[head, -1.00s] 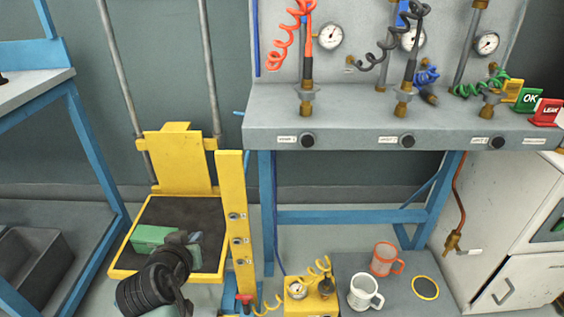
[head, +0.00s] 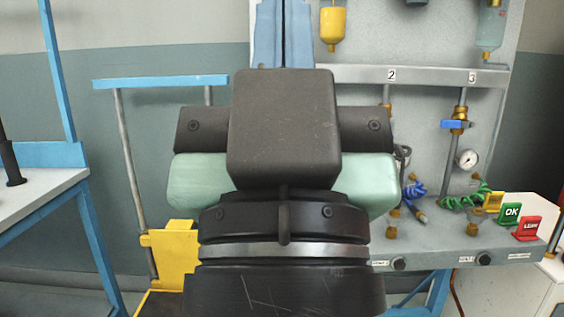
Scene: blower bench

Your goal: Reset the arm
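My arm stands upright close in front of the head camera and fills the middle of the view. Its black wrist, a dark box and pale green side parts show from behind. At the top, two light blue pieces, which look like the fingers of my gripper (head: 284,32), stand side by side and run out of the frame. Their tips are cut off, so I cannot tell how far apart they are. I see nothing held. The green block seen earlier on the yellow lift's tray is out of view or hidden.
The grey bench (head: 445,248) with gauges, valves and coiled hoses stands behind my arm at right. The yellow lift (head: 172,252) is at lower left, partly hidden by my arm. A blue-framed table (head: 35,200) is at far left. Green OK (head: 510,213) and red LEAK (head: 527,229) signs sit right.

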